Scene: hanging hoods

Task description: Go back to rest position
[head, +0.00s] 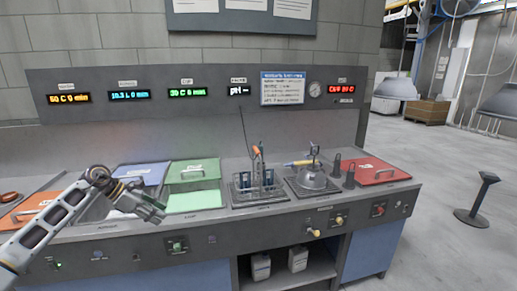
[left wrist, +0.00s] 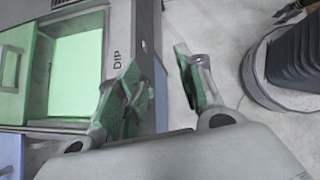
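My left gripper (head: 152,206) reaches in from the left in the head view, in front of the bench and just left of the open green dip tank (head: 195,201). In the left wrist view its two fingers stand apart with nothing between them, so the gripper (left wrist: 157,75) is open and empty. The fingers have green, wet-looking patches. The dip tank (left wrist: 78,75) shows at the left there, beside the "DIP" label. I cannot make out my right gripper in either view.
A post stand (head: 478,203) is on the open floor at right.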

